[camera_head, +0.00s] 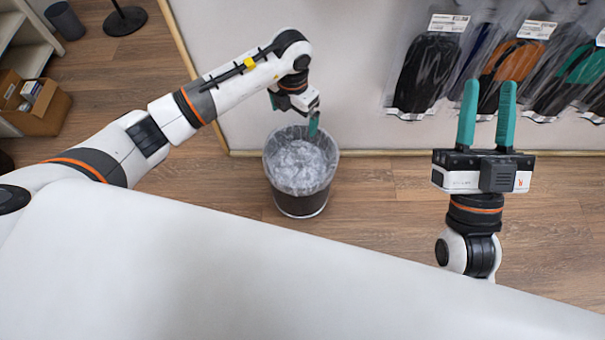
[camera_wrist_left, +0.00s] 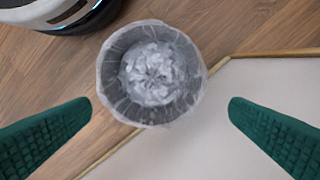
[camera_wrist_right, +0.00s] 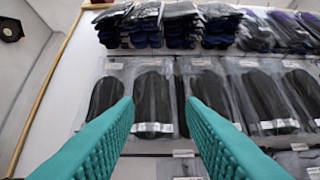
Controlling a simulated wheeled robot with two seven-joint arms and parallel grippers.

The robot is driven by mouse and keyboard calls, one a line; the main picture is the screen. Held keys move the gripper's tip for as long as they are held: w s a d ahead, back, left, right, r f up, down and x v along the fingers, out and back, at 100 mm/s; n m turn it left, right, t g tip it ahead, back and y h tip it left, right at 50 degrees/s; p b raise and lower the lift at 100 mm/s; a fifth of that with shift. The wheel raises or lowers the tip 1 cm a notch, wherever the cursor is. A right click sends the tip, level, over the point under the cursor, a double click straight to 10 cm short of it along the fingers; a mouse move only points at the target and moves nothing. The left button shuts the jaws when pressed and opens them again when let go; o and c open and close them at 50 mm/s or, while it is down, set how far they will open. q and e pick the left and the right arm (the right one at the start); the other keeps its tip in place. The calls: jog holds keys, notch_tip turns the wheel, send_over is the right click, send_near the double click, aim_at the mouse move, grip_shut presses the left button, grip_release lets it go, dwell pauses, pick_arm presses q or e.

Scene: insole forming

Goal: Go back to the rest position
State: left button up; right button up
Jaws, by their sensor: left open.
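The bin has a clear liner (camera_wrist_left: 152,75) with crumpled clear plastic inside. My right gripper (camera_head: 490,88) points toward the wall at the right. Its green fingers stand apart and empty in the head view and the right wrist view. Its fingertips are in front of packaged insoles (camera_wrist_right: 153,95).
Packaged insoles (camera_head: 430,65) hang on the pale wall at the upper right, close to my right gripper. A cardboard box (camera_head: 45,110) stands by a shelf at the left. A small grey bin (camera_head: 64,20) and a round black stand base (camera_head: 125,20) are on the wooden floor behind.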

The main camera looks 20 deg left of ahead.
pick_arm(q)
jog(key=shift+r, duration=1.1)
pick_arm(e)
jog(key=shift+w+f+g, duration=0.8)
jog(key=shift+f+g, duration=0.2)
jog(key=shift+f, duration=0.05)
